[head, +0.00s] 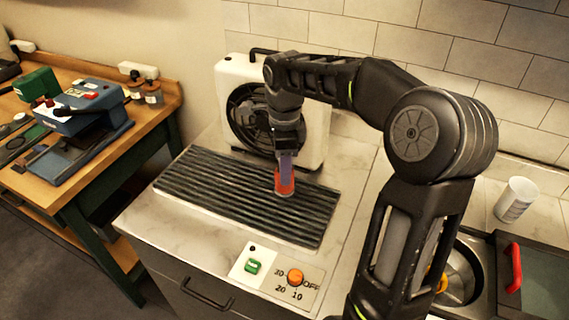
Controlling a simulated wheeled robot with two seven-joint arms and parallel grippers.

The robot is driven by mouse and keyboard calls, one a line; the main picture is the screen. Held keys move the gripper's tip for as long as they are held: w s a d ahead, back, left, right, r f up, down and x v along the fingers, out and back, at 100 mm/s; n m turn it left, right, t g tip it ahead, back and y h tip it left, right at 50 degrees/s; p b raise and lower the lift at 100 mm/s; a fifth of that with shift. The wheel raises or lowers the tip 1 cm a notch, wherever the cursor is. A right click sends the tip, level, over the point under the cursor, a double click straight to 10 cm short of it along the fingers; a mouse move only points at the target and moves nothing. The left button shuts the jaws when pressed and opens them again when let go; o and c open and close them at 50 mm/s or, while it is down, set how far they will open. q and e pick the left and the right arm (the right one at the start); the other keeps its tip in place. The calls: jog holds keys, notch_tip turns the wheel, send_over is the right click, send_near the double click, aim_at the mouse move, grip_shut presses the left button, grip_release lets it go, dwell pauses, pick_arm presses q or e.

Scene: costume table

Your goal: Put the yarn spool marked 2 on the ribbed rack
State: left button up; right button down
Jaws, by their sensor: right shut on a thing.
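The ribbed rack (205,192) is a dark, grooved slab lying flat on the pale counter in front of a fan unit. My right gripper (286,165) reaches down from above over the right part of the rack. It is shut on a small red-orange spool (285,184), which is upright. The spool's base is at or just above the ribs; I cannot tell whether it touches. No number on the spool is readable from here. My left gripper is not in view.
A white fan unit (316,140) stands close behind the rack. A control panel (311,277) with an orange knob and green switch is in front. A white cup (516,199), a sink (463,282) and a red handle (514,268) are at right. A wooden workbench (150,117) is at left.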

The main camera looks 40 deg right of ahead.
jog(key=shift+f+b, duration=1.05)
jog(key=shift+f, duration=0.65)
jog(key=shift+f+b, duration=0.4)
jog(key=shift+f, duration=0.1)
jog(key=c, duration=0.8)
grip_release()
jog(key=shift+o, duration=0.5)
jog(key=o, duration=0.3)
jog(key=shift+r, duration=0.1)
jog(key=shift+r+p, duration=2.65)
jog(key=shift+r, duration=0.8)
